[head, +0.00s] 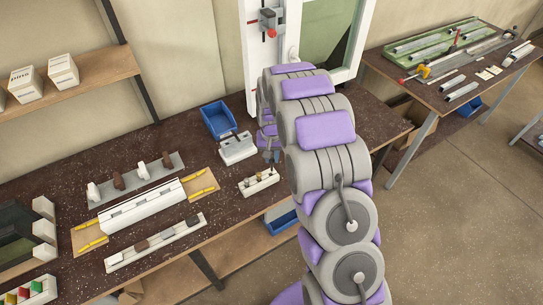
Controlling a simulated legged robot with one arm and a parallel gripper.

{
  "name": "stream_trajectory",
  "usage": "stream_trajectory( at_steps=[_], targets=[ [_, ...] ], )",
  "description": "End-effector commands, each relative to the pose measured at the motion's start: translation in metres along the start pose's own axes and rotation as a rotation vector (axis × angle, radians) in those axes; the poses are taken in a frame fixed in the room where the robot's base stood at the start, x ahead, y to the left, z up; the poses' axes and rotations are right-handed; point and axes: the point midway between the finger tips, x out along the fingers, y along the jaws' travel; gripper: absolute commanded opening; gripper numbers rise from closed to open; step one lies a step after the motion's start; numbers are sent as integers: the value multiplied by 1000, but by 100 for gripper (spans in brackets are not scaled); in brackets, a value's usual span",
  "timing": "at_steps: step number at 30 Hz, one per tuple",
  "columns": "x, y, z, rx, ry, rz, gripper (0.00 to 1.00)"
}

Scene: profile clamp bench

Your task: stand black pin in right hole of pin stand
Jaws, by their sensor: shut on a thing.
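The pin stand (259,186) looks to be the small white block near the front edge of the dark bench, left of my arm. Small pin-like pieces show on it, one dark at its left and one yellowish near its middle. My gripper (271,157) is small in the picture, pointing down just above the right end of this block. It is shut on a small dark thing, which looks like the black pin. Its tip and the right hole are too small to make out, so I cannot tell whether they touch.
A blue bin (218,119) and a white block (237,148) stand behind the stand. White racks (155,241) and a grey strip (136,180) with upright pieces lie to the left. A white-framed panel (265,60) stands behind my arm. The bench right of my arm looks clear.

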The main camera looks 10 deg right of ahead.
Motion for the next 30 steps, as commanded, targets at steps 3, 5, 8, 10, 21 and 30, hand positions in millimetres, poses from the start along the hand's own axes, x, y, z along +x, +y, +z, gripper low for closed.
stream_trajectory(
  at_steps=[3,5,8,10,21,30],
  targets=[
    [0,0,0,0,1,0,0],
    [0,0,0,0,1,0,0],
    [0,0,0,0,1,0,0],
    [0,0,0,0,1,0,0],
    [9,-4,0,-1,1,0,0],
    [13,-5,0,0,2,0,0]
  ],
)
